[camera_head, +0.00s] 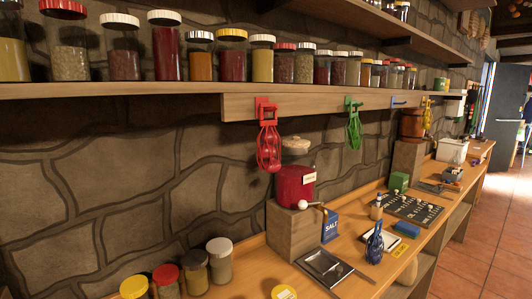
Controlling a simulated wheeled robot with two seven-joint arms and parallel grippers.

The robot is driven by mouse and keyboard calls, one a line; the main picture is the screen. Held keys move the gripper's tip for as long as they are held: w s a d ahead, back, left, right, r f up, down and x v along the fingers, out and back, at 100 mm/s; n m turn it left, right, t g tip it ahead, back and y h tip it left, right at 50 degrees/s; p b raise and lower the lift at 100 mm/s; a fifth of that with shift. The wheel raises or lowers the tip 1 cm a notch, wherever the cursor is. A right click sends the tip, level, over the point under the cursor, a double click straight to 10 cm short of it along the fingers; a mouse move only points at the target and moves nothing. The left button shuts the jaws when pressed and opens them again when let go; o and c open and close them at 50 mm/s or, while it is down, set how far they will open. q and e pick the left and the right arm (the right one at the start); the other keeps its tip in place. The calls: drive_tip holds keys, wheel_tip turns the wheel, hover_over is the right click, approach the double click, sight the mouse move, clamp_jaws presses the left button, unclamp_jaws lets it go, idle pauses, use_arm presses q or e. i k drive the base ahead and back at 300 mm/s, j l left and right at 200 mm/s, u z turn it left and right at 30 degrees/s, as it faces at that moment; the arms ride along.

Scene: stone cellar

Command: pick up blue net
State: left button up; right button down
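A dark blue object that looks like the blue net (375,245) stands on the wooden counter (345,272), right of the blue salt box (330,227). Its top narrows to a loop-like end. A red net (268,145) hangs from a red hook under the shelf, a green net (354,130) from a green hook, and a yellow net (427,115) farther back. A blue hook (400,101) between green and yellow holds nothing that I can see. Neither of my grippers is in view.
A stone block (293,230) carries a red pot (295,186). A dark tray (323,267), a white pad (382,241), a blue sponge (407,229) and a small bottle (377,208) lie or stand near the net. Jars (219,260) line the counter's near end.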

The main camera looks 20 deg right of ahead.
sight(374, 257)
drive_tip(key=z, duration=1.3)
drive_tip(key=i+l+u, duration=0.1)
drive_tip(key=l, duration=0.25)
drive_tip(key=i+l+u, duration=0.1)
drive_tip(key=i+l, duration=0.15)
drive_tip(key=i+l+u, duration=0.1)
drive_tip(key=l, duration=0.35)
drive_tip(key=i+l+u, duration=0.1)
drive_tip(key=l, duration=0.3)
drive_tip(key=i, duration=0.1)
